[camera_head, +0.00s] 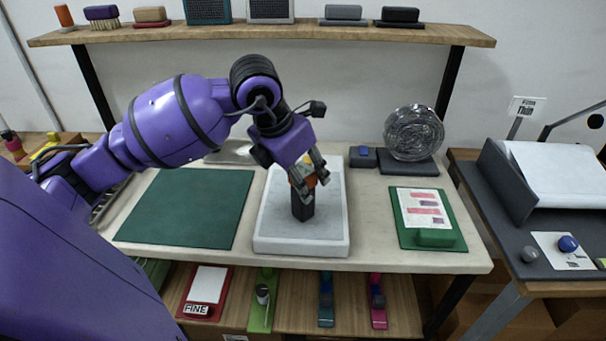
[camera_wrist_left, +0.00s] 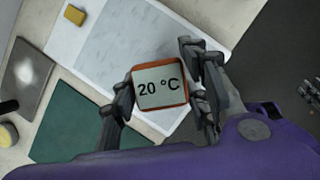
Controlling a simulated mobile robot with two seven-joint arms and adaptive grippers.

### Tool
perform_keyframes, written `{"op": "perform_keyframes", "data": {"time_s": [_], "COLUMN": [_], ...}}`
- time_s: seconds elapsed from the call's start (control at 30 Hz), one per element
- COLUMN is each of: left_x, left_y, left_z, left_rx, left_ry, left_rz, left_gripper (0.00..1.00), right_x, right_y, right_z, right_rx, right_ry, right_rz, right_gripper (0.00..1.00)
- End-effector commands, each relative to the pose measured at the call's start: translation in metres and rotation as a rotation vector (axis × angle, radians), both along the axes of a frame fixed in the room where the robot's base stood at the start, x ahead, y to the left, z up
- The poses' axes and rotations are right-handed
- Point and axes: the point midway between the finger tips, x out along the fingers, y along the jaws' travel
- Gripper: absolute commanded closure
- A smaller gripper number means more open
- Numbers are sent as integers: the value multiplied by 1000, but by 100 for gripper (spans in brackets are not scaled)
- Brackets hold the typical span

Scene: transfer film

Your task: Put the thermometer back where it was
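The thermometer has an orange-framed square face reading "20 °C" in the left wrist view (camera_wrist_left: 160,85). In the head view a dark upright block (camera_head: 303,207) shows below its orange part, over the white tray (camera_head: 268,243). I cannot tell whether its base touches the tray. My left gripper (camera_head: 309,178) comes down from above, with one finger on each side of the thermometer; the fingers appear closed against its sides in the left wrist view (camera_wrist_left: 160,95). My right gripper is outside the head view; dark finger-like parts (camera_wrist_left: 311,93) show at the wrist view's right edge.
A green mat (camera_head: 190,208) lies left of the tray. A green board with a card (camera_head: 427,236) lies right. A glassy disc (camera_head: 411,132) stands behind. A yellow block (camera_wrist_left: 75,15) shows in the wrist view. Shelves above (camera_head: 280,33) and below (camera_head: 345,290) hold several items.

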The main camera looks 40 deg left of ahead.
Motion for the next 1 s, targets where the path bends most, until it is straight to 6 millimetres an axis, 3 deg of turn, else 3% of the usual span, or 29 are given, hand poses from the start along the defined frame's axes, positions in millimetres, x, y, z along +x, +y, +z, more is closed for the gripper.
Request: {"op": "perform_keyframes", "data": {"time_s": [0.1, 0.37, 0.53, 1.0], "left_x": [0, 0, -2, -37], "left_y": [0, 0, 1, 9], "left_z": [1, 1, 12, 97], "left_rx": [0, 0, 1, 3], "left_ry": [-1, -1, -3, -2], "left_rz": [0, 0, 0, 0], "left_gripper": [42, 42, 42, 42], "right_x": [1, 2, 5, 4], "right_y": [0, -1, -1, 0], "right_z": [1, 2, 5, 5], "right_rx": [-1, -2, -1, 0], "right_ry": [-2, -5, -11, -8], "right_rz": [1, 2, 2, 2], "right_gripper": [60, 60, 60, 60]}}
